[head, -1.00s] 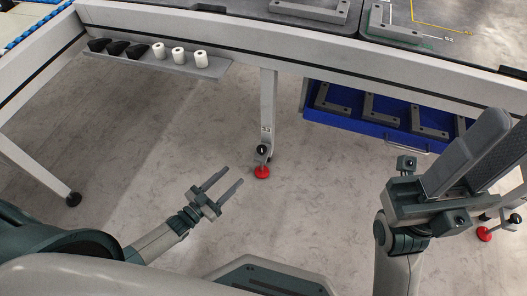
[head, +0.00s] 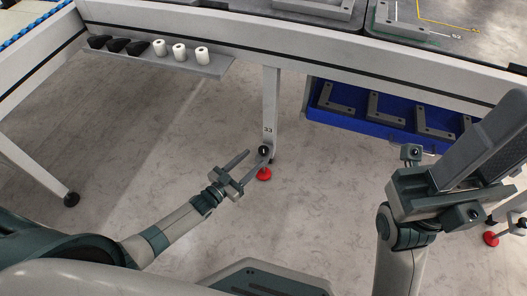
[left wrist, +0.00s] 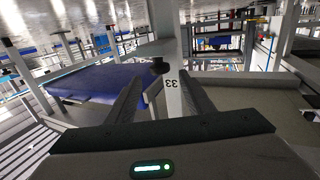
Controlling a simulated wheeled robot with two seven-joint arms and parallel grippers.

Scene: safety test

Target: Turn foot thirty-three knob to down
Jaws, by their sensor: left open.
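The table leg marked 33 (head: 271,95) stands at mid picture in the head view. Low on it is a dark round knob (head: 264,151) with a small white mark, above a red foot (head: 264,174). My left gripper (head: 257,152) is open, its fingertips close to the knob; contact cannot be told.
A ledge (head: 215,69) with black and white pieces hangs under the table at the left. An open blue drawer (head: 345,123) with grey brackets is right of the leg. Another red foot (head: 491,238) stands at far right. The floor left of the leg is clear.

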